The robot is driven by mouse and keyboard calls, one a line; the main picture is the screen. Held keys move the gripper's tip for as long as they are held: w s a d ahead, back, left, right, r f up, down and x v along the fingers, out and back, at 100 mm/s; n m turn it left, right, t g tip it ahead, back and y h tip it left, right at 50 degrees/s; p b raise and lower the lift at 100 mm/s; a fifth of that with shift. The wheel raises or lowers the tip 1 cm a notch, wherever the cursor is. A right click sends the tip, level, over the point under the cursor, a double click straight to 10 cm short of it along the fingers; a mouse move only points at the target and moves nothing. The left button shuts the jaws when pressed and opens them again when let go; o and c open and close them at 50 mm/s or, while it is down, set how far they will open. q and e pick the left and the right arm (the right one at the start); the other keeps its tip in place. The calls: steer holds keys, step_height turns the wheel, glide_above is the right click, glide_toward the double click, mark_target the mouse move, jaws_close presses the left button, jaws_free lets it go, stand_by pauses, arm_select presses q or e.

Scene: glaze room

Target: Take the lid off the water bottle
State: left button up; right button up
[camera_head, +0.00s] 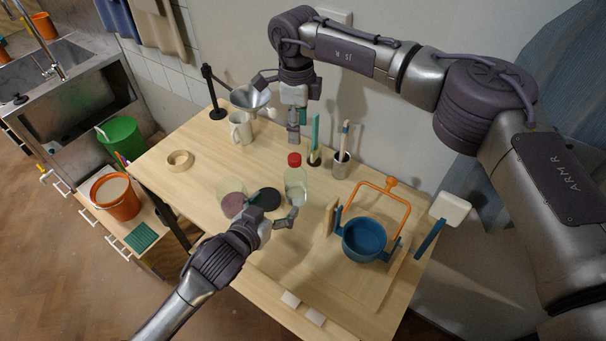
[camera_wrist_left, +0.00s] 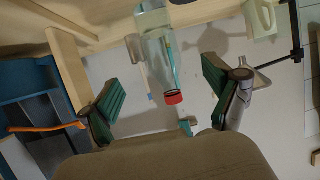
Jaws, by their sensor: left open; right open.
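The water bottle (camera_head: 295,188) is clear and stands upright on the wooden table, with its red lid (camera_head: 294,160) on top. My left gripper (camera_head: 276,208) is open just in front of the bottle, low by its lower part. In the left wrist view the bottle (camera_wrist_left: 158,52) appears upside down between the open fingers (camera_wrist_left: 165,100), with the red lid (camera_wrist_left: 173,98) toward the palm side of the picture; I cannot tell whether a finger touches it. My right gripper (camera_head: 282,104) is open and empty, above and behind the bottle, apart from the lid.
Behind the bottle stand a pale mug (camera_head: 241,129), a metal funnel (camera_head: 249,98) on a stand and a tool cup (camera_head: 340,165). A blue pot (camera_head: 364,238) with an orange handle is at right. Dark and reddish discs (camera_head: 233,204) lie left of the bottle. The table's left side is mostly clear around a tape roll (camera_head: 179,160).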

mark_target(290, 189)
steer(key=shift+s+a+r, duration=0.25)
steer(key=shift+s+a, duration=0.1)
steer(key=shift+s, duration=0.2)
steer(key=shift+s+a+r, duration=0.25)
steer(key=shift+s+a, duration=0.1)
steer(key=shift+s, duration=0.35)
arm_select(q)
steer(key=x, duration=0.9)
steer(key=shift+w+d+f, duration=0.15)
steer(key=shift+w+d, duration=0.05)
steer(key=shift+w, duration=0.15)
arm_select(e)
steer(key=shift+w+d+f, duration=0.2)
steer(key=shift+w, duration=0.2)
steer(key=shift+w+d+f, duration=0.15)
steer(key=shift+w+d, duration=0.05)
steer(key=shift+w, duration=0.2)
arm_select(q)
steer(key=shift+w+d+f, duration=0.25)
steer(key=shift+w+f, duration=0.05)
steer(key=shift+w, duration=0.3)
arm_select(e)
steer(key=shift+s+a+r, duration=0.2)
steer(key=shift+s, duration=0.2)
arm_select(q)
steer(key=shift+w+d+f, duration=0.15)
steer(key=shift+w, duration=0.15)
arm_select(e)
steer(key=shift+w+d+f, duration=0.1)
steer(key=shift+w, duration=0.1)
